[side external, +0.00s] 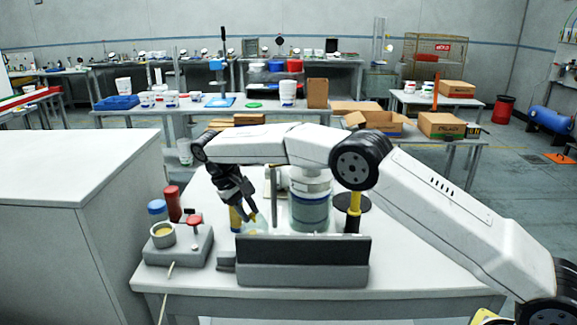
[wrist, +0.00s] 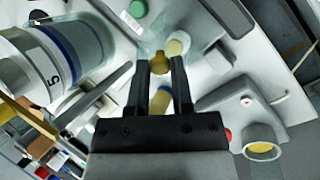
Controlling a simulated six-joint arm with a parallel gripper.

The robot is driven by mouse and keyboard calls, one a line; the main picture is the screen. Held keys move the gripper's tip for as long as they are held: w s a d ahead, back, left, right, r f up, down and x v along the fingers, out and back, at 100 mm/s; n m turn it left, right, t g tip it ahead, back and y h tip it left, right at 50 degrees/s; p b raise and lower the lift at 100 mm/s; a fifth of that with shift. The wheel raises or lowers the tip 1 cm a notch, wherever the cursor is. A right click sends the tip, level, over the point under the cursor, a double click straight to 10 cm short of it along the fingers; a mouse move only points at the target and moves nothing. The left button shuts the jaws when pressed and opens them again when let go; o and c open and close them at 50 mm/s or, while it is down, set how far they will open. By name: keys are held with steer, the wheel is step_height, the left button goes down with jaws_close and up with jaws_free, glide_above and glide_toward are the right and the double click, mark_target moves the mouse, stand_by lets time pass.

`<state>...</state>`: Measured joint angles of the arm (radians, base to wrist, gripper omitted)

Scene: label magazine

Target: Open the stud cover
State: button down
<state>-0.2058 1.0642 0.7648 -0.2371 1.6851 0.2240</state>
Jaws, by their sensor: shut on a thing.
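My gripper (side external: 249,213) reaches down on the near side of the white table, just behind a dark upright panel. In the wrist view its two fingers (wrist: 160,66) are shut on a small amber knob (wrist: 160,62). A pale, see-through piece (wrist: 150,38) lies around the knob and also shows beneath the fingers in the side view (side external: 258,223). I cannot tell for sure whether this is the stud cover, or whether it is raised. A cream round cap (wrist: 178,43) sits right beside the knob. A yellow-and-blue cylinder (wrist: 160,100) shows between the fingers.
A large blue-grey jar (side external: 309,210) stands right of my gripper. The dark panel (side external: 302,250) on its grey base is in front. A grey unit (side external: 190,248) with a red knob and a yellow-filled cup is at left, with red (side external: 173,200) and blue-capped (side external: 157,208) bottles behind.

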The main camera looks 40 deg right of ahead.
mark_target(247, 224)
steer(key=shift+w+a+r+g+h, duration=0.1)
steer(key=shift+w+a+g+h, duration=0.15)
steer(key=shift+g+h, duration=0.15)
stand_by(0.3)
steer(key=c, duration=0.5)
jaws_free()
steer(key=shift+r, duration=1.6)
steer(key=s+d+r, duration=0.1)
steer(key=s+r, duration=0.8)
steer(key=s, duration=0.5)
steer(key=shift+d+r, duration=0.35)
steer(key=shift+r, duration=0.05)
